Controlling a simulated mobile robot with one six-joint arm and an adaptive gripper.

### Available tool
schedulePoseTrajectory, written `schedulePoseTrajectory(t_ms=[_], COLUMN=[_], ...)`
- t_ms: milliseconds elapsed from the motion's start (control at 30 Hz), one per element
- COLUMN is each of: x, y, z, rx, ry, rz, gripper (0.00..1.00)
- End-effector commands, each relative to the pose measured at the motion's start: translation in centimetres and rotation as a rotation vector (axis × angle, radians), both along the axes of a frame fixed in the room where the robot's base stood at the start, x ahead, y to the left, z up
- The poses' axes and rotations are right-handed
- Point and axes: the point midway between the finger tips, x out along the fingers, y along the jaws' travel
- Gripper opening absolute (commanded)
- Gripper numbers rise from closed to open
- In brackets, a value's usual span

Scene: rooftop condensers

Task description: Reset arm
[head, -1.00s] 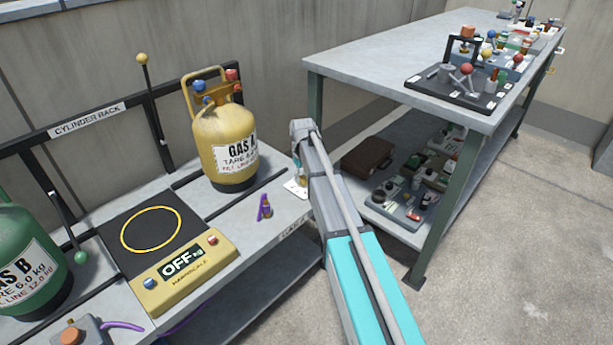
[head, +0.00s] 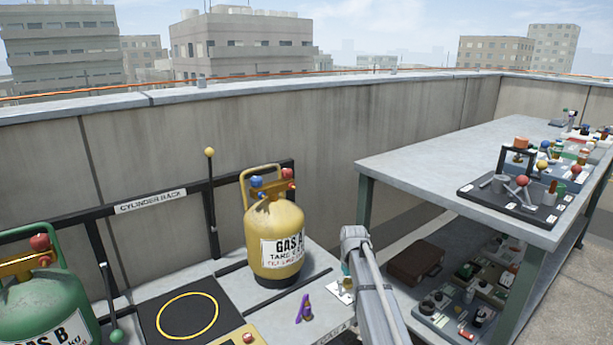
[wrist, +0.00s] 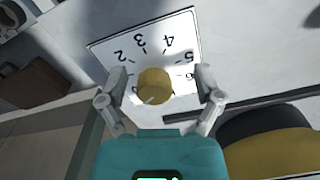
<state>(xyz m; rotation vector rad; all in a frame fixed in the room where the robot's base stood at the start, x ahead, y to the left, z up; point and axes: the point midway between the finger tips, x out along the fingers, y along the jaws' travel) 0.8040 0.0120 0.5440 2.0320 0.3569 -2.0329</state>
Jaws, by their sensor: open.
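My gripper (wrist: 160,92) is open in the wrist view, its two fingers spread on either side of a round brass knob (wrist: 154,86). The knob stands on a white dial plate (wrist: 105,50) marked with numbers; I cannot tell whether the fingers touch it. In the head view my arm reaches down beside the yellow GAS A cylinder (head: 273,240), and the fingers are hidden behind the arm. A bit of the dial plate (head: 338,291) shows to the left of the arm.
A green GAS B cylinder (head: 45,310) stands at the left by a scale with a yellow ring (head: 187,316). A small purple object (head: 304,308) lies near my arm. A workbench (head: 420,170) holding tools and a brown case (head: 416,262) on its lower shelf stand right.

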Motion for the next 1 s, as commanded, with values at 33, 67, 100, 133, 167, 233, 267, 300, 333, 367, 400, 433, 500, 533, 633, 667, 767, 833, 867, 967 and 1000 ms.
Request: schedulePoseTrajectory(t_ms=[33,67,100,133,167,233,267,300,333,367,400,433,500,533,633,667,767,833,867,967,1000], x=[-1.8,-2.6,-3.9,-4.8,-5.9,-8.6,-9.7,-11.4,-12.6,-13.9,-15.4,-16.4,-18.4,-19.3,-21.7,-22.3,-24.3,-25.7,-26.3,-26.8,-26.6], y=[-0.1,-0.1,-0.2,-0.3,-0.3,-0.4,-0.5,-0.6,-0.6,-0.7,-0.8,-0.8,-0.9,-0.9,-1.0,-1.0,-1.1,-1.2,-1.2,-1.2,-1.2], z=[0.0,0.0,0.0,0.0,0.0,0.0,0.0,0.0,0.0,0.0,0.0,0.0,0.0,0.0,0.0,0.0,0.0,0.0,0.0,0.9,1.3], rx=[0.000,0.000,0.000,0.000,0.000,0.000,0.000,0.000,0.000,0.000,0.000,0.000,0.000,0.000,0.000,0.000,0.000,0.000,0.000,0.000,0.000], ry=[0.000,0.000,0.000,0.000,0.000,0.000,0.000,0.000,0.000,0.000,0.000,0.000,0.000,0.000,0.000,0.000,0.000,0.000,0.000,0.000,0.000], rz=[-0.013,-0.023,-0.038,-0.049,-0.062,-0.095,-0.110,-0.131,-0.146,-0.163,-0.182,-0.198,-0.228,-0.239,-0.273,-0.281,-0.309,-0.329,-0.336,-0.351,-0.350], gripper=[0.84,0.84,0.84,0.84,0.84,0.84,0.84,0.84,0.84,0.84,0.84,0.84,0.84,0.84,0.84,0.84,0.84,0.84,0.84,0.84,0.84])
